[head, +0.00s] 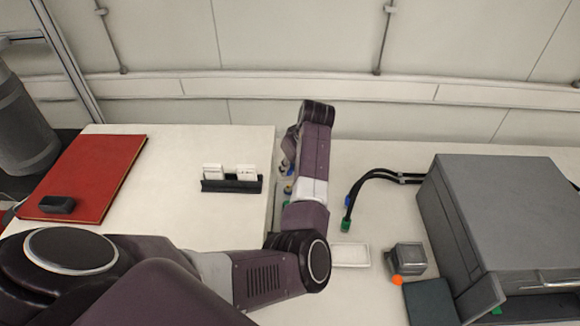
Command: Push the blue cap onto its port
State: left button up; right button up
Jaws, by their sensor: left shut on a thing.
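My left arm comes in from the left, and its forearm runs up the middle of the head view. My left gripper (286,165) is small, dark and partly hidden beside the forearm. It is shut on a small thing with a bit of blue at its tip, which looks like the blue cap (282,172). Its fingers and the port are too small or covered to make out. Whether the cap touches the port cannot be told. Small yellow and green parts (287,189) show just below, at the edge of the forearm. My right gripper is not in view.
A grey box-shaped unit (505,205) stands at right. Black cables (375,176) with blue and green ends lie left of it. A white tray (350,256) and small grey block (408,257) sit nearby. A black card holder (231,185) and red folder (95,175) lie at left.

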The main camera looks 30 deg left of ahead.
aim_at(290, 175)
pick_arm(q)
jog(key=shift+f+b, duration=0.5)
jog(key=shift+f, duration=0.3)
notch_tip(290, 175, down, 2)
jog(key=shift+d+f+b, duration=0.1)
jog(key=shift+f+b, duration=0.15)
jog(key=shift+b, duration=0.9)
jog(key=shift+f+b, duration=0.55)
jog(key=shift+f, duration=0.2)
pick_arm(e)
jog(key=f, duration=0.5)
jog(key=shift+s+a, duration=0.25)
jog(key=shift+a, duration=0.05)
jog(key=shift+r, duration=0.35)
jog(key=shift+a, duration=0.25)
pick_arm(q)
jog(key=shift+p, duration=0.6)
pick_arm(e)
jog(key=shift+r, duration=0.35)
